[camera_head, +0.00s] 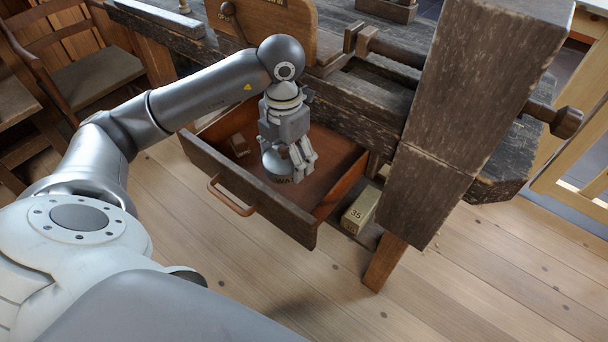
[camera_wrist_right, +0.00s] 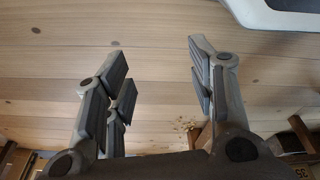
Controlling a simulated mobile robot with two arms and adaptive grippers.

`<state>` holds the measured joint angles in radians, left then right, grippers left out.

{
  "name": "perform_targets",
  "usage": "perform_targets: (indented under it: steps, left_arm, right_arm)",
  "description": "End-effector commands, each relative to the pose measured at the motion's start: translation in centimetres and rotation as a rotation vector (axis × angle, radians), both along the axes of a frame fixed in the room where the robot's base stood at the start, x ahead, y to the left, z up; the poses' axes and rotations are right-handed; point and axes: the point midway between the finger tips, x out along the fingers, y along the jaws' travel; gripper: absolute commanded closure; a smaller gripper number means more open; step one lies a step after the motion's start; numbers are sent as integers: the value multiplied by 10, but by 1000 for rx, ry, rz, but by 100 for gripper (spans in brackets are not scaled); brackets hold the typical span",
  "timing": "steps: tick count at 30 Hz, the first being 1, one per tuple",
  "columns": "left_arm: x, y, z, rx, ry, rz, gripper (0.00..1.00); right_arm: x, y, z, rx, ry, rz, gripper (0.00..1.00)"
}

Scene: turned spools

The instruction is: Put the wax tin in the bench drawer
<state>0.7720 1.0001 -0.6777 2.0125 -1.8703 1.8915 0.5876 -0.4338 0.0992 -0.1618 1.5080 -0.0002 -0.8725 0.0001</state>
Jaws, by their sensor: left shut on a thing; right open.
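The bench drawer (camera_head: 282,221) is pulled out from the dark workbench, with its brown wooden handle facing me. My left gripper (camera_head: 290,160) reaches down into the drawer opening and is shut on the wax tin (camera_head: 277,166). The tin is a round grey tin with dark lettering, partly hidden by the fingers. It is within the drawer's walls; I cannot tell whether it touches the drawer floor. My right gripper (camera_wrist_right: 160,85) is open and empty above the plank floor in the right wrist view. It does not show in the head view.
A small brown block (camera_head: 239,145) lies in the drawer, left of the tin. A box marked 35 (camera_head: 360,210) stands on the right, below the bench. A thick wooden vise jaw (camera_head: 470,110) rises at right. A chair (camera_head: 90,75) stands at left. The front floor is clear.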

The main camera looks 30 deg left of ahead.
Motion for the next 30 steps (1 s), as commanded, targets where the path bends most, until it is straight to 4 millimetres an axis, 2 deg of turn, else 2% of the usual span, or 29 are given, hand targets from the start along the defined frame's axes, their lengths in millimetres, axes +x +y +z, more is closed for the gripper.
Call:
perform_targets:
  steps: [1, 3, 13, 18, 23, 30]
  left_arm:
    - [5, -7, -12, -4, 3, -2, 91]
    - [12, -13, -22, -3, 3, -1, 91]
    - [25, -25, -45, -2, 1, -1, 91]
    - [25, -25, -71, 0, 4, -1, 91]
    - [26, -25, -75, 0, 0, -1, 91]
    - [26, -25, -77, 0, 0, -1, 91]
  right_arm:
    - [3, 1, 2, 1, -6, 0, 49]
    - [7, 1, 7, 2, -11, -1, 49]
    - [12, 2, 14, 2, -14, -2, 49]
    - [9, 2, 19, 2, -5, -3, 49]
    - [13, 3, 28, 4, -16, -4, 49]
    - [13, 2, 26, 2, -14, -4, 49]
